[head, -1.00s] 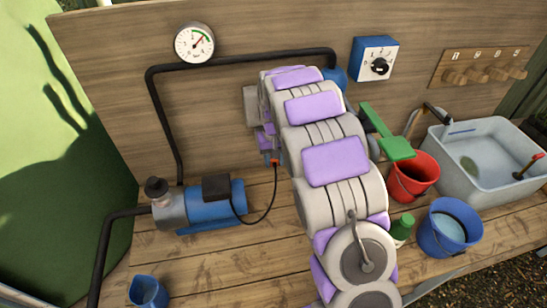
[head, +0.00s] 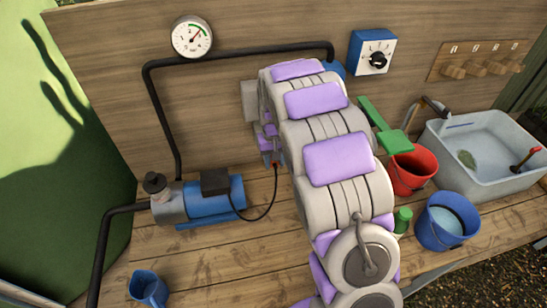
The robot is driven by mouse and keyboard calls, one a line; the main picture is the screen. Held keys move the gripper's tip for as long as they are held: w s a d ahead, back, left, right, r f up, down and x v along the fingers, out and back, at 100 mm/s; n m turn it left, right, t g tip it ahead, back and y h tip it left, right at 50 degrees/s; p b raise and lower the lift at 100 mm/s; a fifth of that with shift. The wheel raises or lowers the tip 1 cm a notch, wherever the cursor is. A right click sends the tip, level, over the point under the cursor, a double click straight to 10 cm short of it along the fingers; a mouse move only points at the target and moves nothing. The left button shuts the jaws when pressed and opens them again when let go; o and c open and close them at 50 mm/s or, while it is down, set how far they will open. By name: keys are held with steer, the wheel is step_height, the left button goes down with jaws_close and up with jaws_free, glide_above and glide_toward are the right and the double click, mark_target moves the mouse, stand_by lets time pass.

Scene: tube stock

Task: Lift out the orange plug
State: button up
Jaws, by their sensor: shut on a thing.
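The orange plug (head: 277,165) shows as a small orange-red piece at the end of a black cable, just below my gripper, near the back board. My gripper (head: 272,158) is at the far end of my arm, low by the back board, and is shut on the plug. Most of the plug is hidden behind the fingers and arm. The socket is not visible, so I cannot tell whether the plug is seated in it. The cable (head: 266,213) hangs in a slack curve to the blue pump (head: 213,200).
A black pipe (head: 240,57) runs along the back board, below a gauge (head: 192,37). A blue switch box (head: 373,52) is up right. A red bucket (head: 413,172), a blue bucket (head: 447,222) and a sink (head: 481,185) stand right. A blue cup (head: 148,288) is front left.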

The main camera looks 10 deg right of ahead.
steer(key=shift+s, duration=0.9)
steer(key=shift+s, duration=0.35)
steer(key=shift+r, duration=0.1)
